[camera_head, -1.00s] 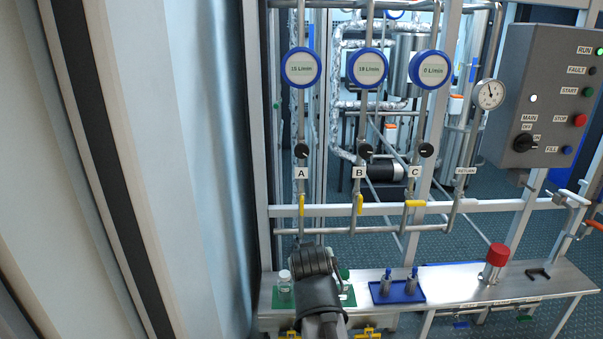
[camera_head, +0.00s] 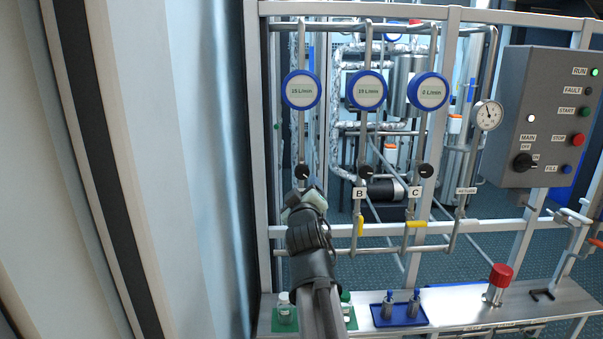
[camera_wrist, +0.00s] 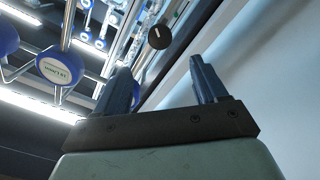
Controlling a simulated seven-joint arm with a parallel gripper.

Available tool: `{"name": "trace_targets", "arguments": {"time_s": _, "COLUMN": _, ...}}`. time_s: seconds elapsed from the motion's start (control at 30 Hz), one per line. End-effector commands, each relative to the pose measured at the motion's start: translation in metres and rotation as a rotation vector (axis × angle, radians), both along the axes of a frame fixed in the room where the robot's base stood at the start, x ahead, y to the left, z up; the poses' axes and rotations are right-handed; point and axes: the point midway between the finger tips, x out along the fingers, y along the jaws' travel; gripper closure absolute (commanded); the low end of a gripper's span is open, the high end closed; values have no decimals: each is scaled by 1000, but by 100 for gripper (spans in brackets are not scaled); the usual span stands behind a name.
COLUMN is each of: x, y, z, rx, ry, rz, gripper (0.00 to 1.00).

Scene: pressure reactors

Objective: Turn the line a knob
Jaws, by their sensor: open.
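The line A knob (camera_head: 302,171) is a small black round knob with a white mark, on the leftmost vertical pipe below the 15 L/min gauge (camera_head: 301,90). In the wrist view the black knob (camera_wrist: 160,37) shows beyond the fingertips, near the gap between them. My gripper (camera_head: 304,188) is just below the knob in the head view and hides the A label and that line's yellow handle. In the wrist view my gripper's two blue-grey fingers (camera_wrist: 163,75) are apart with nothing between them. I see no contact with the knob.
Knobs B (camera_head: 366,173) and C (camera_head: 426,171) are to the right, with yellow handles (camera_head: 360,226) below. A grey control box (camera_head: 541,110) is at the right. The bench (camera_head: 455,308) below holds bottles and a red-topped part (camera_head: 500,275). A pale wall is close on the left.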

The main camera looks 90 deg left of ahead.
Motion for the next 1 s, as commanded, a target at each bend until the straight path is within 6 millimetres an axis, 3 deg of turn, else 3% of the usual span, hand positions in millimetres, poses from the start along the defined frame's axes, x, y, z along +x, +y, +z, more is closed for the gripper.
{"name": "trace_targets", "arguments": {"time_s": 0.27, "x": 0, "y": 36, "z": 0, "rx": -2, "ry": 2, "rz": -1, "gripper": 28}}
{"name": "trace_targets", "arguments": {"time_s": 0.7, "x": 0, "y": 112, "z": 0, "rx": -3, "ry": 2, "rz": -1, "gripper": 28}}
{"name": "trace_targets", "arguments": {"time_s": 1.0, "x": 0, "y": 132, "z": -1, "rx": -2, "ry": 2, "rz": -1, "gripper": 28}}
